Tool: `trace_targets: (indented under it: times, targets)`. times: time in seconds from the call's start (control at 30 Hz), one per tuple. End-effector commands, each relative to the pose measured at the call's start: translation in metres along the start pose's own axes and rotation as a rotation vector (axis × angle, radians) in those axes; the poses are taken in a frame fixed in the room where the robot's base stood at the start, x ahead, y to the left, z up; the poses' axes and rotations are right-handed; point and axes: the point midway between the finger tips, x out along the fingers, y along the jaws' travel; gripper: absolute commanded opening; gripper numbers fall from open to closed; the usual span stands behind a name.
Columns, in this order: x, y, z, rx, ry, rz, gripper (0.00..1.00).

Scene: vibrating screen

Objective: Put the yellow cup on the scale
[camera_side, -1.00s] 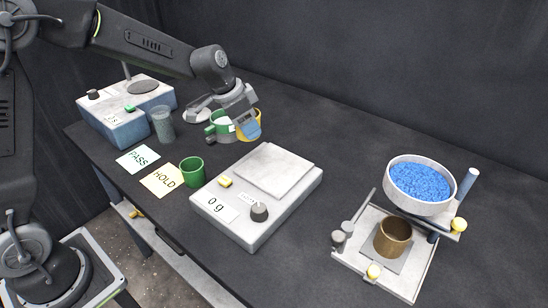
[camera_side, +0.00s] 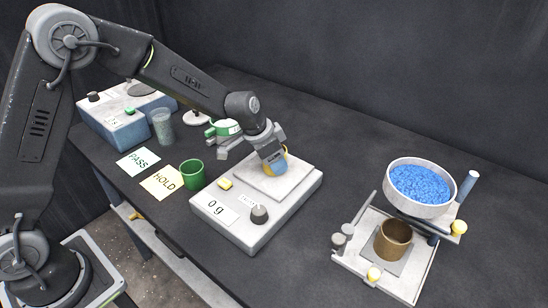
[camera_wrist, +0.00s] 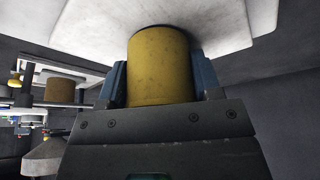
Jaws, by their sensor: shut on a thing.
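The yellow cup (camera_wrist: 160,65) is between my gripper's two blue fingers in the wrist view. In the side view, only a little of the yellow cup (camera_side: 286,153) shows beside the fingers. My gripper (camera_side: 274,162) is shut on the cup and is over the scale's plate. The scale (camera_side: 232,226) is a light grey box with a square plate, a knob, a yellow button and a display reading 0 g. The plate (camera_wrist: 215,22) fills the top of the wrist view, close to the cup's end. I cannot tell whether the cup touches it.
A green cup (camera_side: 191,173) stands left of the scale, by the HOLD card (camera_side: 160,181) and PASS card (camera_side: 138,161). A screen stand at the right holds a bowl of blue grains (camera_side: 420,184) above a brown cup (camera_side: 392,240). Clear table lies between scale and stand.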

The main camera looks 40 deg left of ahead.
Motion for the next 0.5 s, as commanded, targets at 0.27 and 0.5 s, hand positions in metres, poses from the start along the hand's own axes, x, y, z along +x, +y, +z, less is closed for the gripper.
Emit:
trace_targets:
  times: [0.27,0.5]
  targets:
    - [0.0026,-0.0002,0.0011,0.000,0.000,0.000,0.67]
    - [0.0023,-0.0003,0.0010,0.000,0.000,0.000,0.84]
